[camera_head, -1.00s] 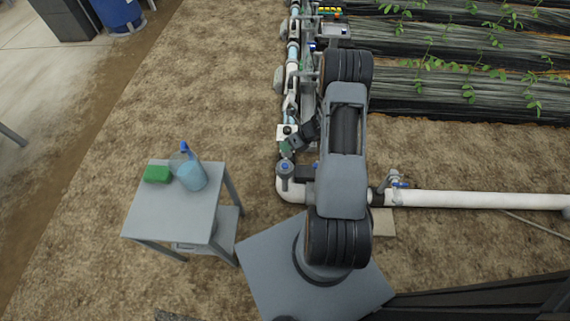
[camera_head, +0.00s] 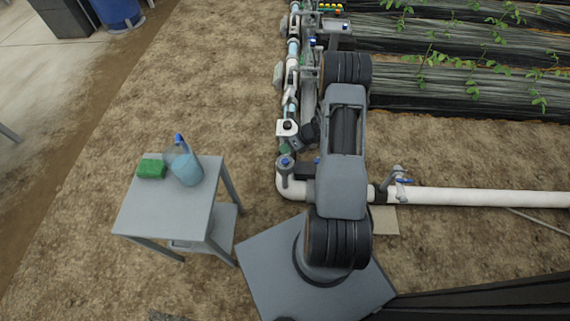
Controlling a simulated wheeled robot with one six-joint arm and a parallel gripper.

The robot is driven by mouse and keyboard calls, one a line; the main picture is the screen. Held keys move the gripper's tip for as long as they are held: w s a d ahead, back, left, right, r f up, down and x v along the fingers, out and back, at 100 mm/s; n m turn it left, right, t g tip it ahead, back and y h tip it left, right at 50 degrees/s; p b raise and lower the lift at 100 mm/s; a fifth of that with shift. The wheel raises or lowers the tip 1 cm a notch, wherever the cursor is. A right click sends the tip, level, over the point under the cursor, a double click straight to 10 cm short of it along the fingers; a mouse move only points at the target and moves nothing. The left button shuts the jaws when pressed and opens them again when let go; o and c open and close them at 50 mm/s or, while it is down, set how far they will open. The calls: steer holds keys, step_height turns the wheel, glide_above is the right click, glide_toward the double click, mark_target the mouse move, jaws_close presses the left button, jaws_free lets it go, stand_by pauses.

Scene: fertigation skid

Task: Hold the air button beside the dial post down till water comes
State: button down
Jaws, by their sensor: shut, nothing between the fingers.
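A post with a round blue-grey top (camera_head: 285,163), which looks like the dial post, stands at the bend of the white pipe. Just above it in the picture is a small white plate with a dark round spot (camera_head: 287,127); I cannot tell whether that spot is the air button. My gripper (camera_head: 291,147) is small and partly hidden by my own wrist. It is shut and empty, between the white plate and the post top. I cannot tell whether it touches anything. No running water can be made out.
A grey side table (camera_head: 200,212) at left carries a green sponge-like block (camera_head: 152,169) and a blue spray bottle (camera_head: 186,168). A white pipe (camera_head: 480,198) with a blue-handled valve (camera_head: 398,180) runs right. Planted beds (camera_head: 460,75) lie at upper right.

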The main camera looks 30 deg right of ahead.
mark_target(286, 160)
steer(key=shift+f+b, duration=1.1)
steer(key=shift+f, duration=0.9)
steer(key=shift+f, duration=0.15)
stand_by(0.4)
steer(key=shift+f, duration=0.3)
steer(key=shift+f+b, duration=0.35)
steer(key=shift+b, duration=0.15)
stand_by(0.5)
steer(key=shift+r, duration=0.1)
stand_by(3.2)
steer(key=shift+r+p, duration=0.75)
